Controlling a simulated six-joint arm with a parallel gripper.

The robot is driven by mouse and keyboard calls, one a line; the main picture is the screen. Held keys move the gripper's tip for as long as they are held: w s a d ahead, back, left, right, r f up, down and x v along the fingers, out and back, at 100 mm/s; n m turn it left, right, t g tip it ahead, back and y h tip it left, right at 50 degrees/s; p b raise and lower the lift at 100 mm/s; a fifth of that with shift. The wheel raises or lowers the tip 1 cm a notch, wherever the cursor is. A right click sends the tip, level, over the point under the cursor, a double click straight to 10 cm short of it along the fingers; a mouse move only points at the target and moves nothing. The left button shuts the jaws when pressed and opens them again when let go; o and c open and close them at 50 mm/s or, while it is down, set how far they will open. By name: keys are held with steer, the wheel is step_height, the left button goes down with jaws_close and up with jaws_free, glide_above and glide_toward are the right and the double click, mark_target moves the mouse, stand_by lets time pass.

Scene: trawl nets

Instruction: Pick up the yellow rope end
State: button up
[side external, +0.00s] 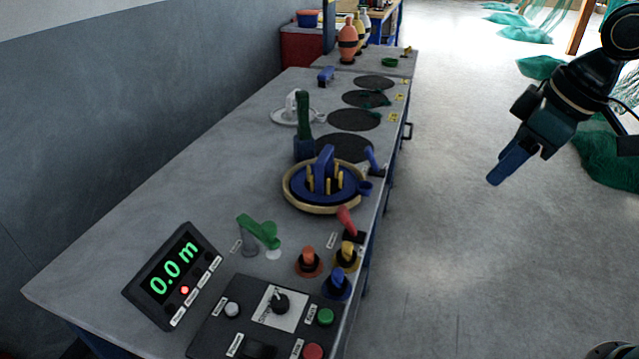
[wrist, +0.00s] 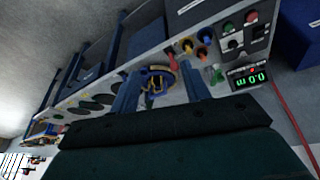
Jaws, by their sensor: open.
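A short yellow upright piece (side external: 346,250) in a round base stands at the bench's front edge, right of a similar orange piece (side external: 308,260) and behind a blue one (side external: 340,282). It seems to be the yellow rope end, but its make is too small to tell. In the wrist view the yellow piece (wrist: 187,46) is above and right of the round tray. My gripper (side external: 500,176) is in the air over the floor, right of the bench and well apart from it. In the wrist view its blue fingers (wrist: 160,88) are spread, with nothing held between them.
A round rimmed tray (side external: 299,203) with blue and yellow parts sits mid-bench. A red-handled lever (side external: 347,220), a green handle (side external: 260,230), a control panel (side external: 270,318) and a display reading 0.0 m (side external: 172,278) are near. The floor (side external: 450,230) beside the bench is clear.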

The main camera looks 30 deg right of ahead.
steer(key=w+a+f+n+g+y, duration=0.1)
steer(key=w+a+f+n+g, duration=0.1)
steer(key=w+a+f+n, duration=0.4)
steer(key=w+a+f, duration=0.5)
steer(key=w+a, duration=0.1)
steer(key=w, duration=0.2)
steer(key=shift+f, duration=0.4)
steer(key=shift+w+g, duration=0.1)
steer(key=shift+g, duration=0.2)
glide_above(349, 245)
steer(key=d, duration=0.1)
steer(key=shift+s+f, duration=0.15)
steer(key=shift+f, duration=1.95)
steer(key=shift+s+f, duration=0.15)
steer(key=shift+f, duration=1.9)
steer(key=shift+x, duration=2.6)
steer(key=shift+s, duration=0.1)
